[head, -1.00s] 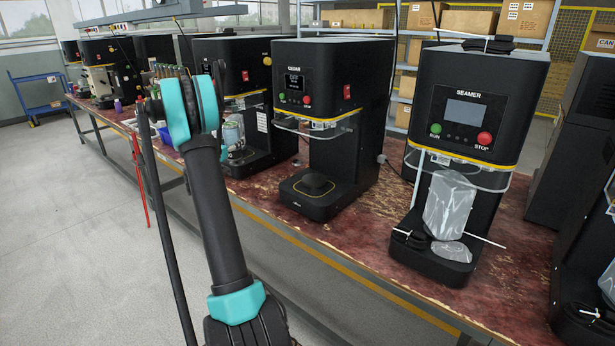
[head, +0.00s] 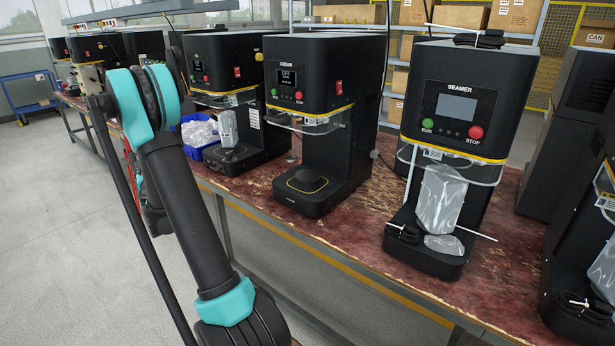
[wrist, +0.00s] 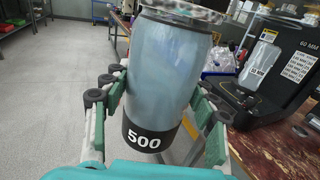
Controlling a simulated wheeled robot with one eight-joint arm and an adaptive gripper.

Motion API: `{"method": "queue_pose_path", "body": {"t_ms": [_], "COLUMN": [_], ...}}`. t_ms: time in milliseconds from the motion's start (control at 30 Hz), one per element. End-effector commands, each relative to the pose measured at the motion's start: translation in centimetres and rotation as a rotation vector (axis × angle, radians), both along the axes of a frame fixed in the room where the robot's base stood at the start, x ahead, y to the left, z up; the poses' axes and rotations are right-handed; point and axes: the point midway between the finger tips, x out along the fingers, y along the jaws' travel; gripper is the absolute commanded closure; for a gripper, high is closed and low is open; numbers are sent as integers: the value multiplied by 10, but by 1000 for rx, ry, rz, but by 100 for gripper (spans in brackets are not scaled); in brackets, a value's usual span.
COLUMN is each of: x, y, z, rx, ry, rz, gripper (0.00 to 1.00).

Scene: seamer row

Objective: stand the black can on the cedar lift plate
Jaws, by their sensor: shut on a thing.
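In the wrist view my gripper (wrist: 158,105) is shut on a can (wrist: 165,65). The can has a bluish, see-through-looking body, a metallic rim and a black band at its lower end marked 500. It stands roughly upright between the pads. In the head view the gripper and can are hidden behind my arm. The cedar machine (head: 325,65) stands on the bench in the middle of the head view. Its black lift plate (head: 307,180), ringed by a yellow outline, looks bare. The can is away from this plate, on the left side of my arm.
Left of the cedar machine stand another machine (head: 215,60) with a clear pouch and a blue bin (head: 207,150) of plastic.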

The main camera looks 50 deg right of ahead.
Motion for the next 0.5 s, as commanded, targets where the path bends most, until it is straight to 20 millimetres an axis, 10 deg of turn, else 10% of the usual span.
{"method": "queue_pose_path", "body": {"t_ms": [500], "x": [-37], "y": [36], "z": [0], "rx": [0], "ry": [0], "rz": [94], "gripper": [94]}}
